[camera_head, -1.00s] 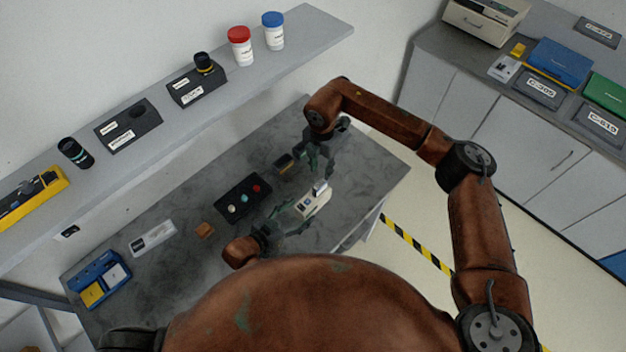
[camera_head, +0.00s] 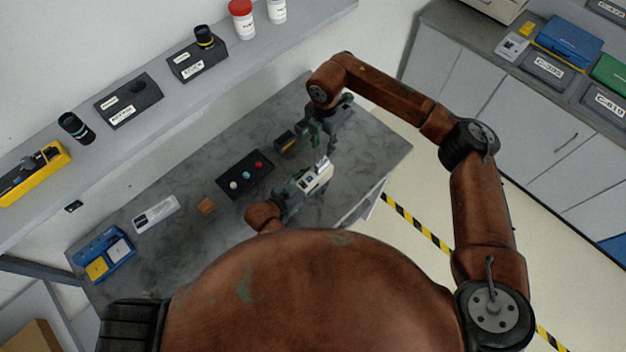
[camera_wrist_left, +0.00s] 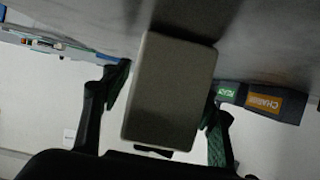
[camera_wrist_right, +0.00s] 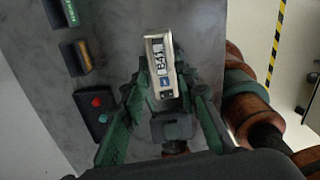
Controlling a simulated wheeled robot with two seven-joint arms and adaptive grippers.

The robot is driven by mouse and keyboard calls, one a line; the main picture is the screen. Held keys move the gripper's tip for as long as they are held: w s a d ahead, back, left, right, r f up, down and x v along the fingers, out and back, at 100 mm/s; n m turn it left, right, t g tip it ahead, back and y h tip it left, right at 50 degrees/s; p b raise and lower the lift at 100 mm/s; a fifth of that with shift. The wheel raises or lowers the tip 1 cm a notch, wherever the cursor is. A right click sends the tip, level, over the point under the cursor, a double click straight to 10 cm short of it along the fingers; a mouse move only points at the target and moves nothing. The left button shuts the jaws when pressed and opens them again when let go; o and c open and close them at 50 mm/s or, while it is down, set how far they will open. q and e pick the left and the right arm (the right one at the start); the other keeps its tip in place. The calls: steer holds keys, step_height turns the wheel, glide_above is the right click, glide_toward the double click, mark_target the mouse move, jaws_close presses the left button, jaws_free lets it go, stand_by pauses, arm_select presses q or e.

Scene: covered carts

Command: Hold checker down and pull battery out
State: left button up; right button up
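The checker (camera_head: 311,181) is a small beige device with a dark and blue display, on the grey table. My left gripper (camera_head: 300,188) is at the checker's near side. In the left wrist view the checker's plain side (camera_wrist_left: 172,92) lies between its spread fingers, with a narrow gap at the left finger. My right gripper (camera_head: 321,146) is just above the battery, pointing down, fingers apart on either side of it. Contact there is not visible.
A wall shelf (camera_head: 150,131) runs behind. The table's right end is clear.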

mark_target(322, 161)
arm_select(q)
steer(key=c, duration=1.3)
arm_select(e)
steer(key=shift+o, duration=0.6)
steer(key=shift+w+d+r+m, duration=0.1)
steer(key=shift+d+r+m, duration=0.15)
steer(key=shift+r, duration=0.2)
steer(key=shift+w+d+r+m, duration=0.1)
steer(key=shift+r+m, duration=0.25)
steer(key=shift+r, duration=0.1)
step_height(322, 161, down, 7)
steer(key=shift+a+r, duration=0.1)
steer(key=shift+r, duration=0.1)
steer(key=shift+s+a+f, duration=0.1)
steer(key=shift+a+f, duration=0.05)
steer(key=shift+f, duration=1.2)
steer(key=shift+s+a+f, duration=0.1)
steer(key=shift+f, duration=1.2)
